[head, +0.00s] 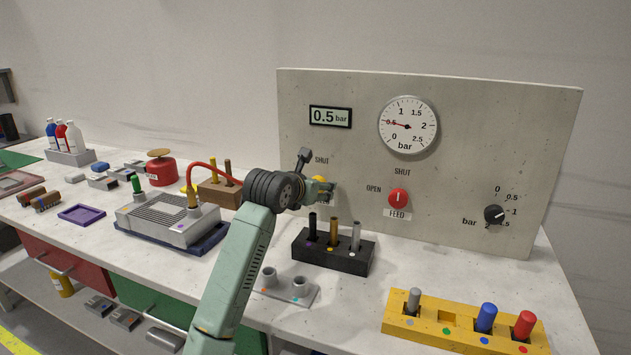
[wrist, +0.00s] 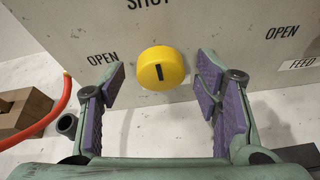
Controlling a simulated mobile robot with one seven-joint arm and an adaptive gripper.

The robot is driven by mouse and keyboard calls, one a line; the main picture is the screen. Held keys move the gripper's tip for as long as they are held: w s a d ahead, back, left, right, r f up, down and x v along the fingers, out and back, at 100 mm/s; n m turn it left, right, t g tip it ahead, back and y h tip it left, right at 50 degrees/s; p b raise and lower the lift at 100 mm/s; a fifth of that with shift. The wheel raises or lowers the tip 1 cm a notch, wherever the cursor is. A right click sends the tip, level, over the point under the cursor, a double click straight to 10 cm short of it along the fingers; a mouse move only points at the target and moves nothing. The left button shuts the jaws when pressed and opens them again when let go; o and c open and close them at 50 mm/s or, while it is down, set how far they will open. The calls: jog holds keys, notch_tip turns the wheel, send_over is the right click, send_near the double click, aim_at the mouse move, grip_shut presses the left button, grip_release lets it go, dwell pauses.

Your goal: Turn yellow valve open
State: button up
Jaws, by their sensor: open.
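The yellow valve (wrist: 161,68) is a round knob on the grey panel (wrist: 215,22). Its black mark runs roughly up and down in the wrist view. A SHUT label is above it, cut by the picture edge, and an OPEN label is to its left. My gripper (wrist: 158,82) is open, with one purple-padded finger on each side of the knob and gaps between; I see no contact. In the head view my gripper (head: 328,191) is at the panel and hides most of the yellow valve (head: 319,179).
The red FEED valve (head: 398,198) is to the right. The display (head: 330,116) reads 0.5 bar; the gauge (head: 408,126) needle is near 0.5. A black knob (head: 494,214) is farther right. A black block (head: 333,253) with several upright pegs stands below my gripper.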

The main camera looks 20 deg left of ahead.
jog(key=shift+w+f, duration=0.15)
jog(key=shift+w, duration=0.25)
jog(key=shift+c, duration=0.2)
jog(key=c, duration=1.1)
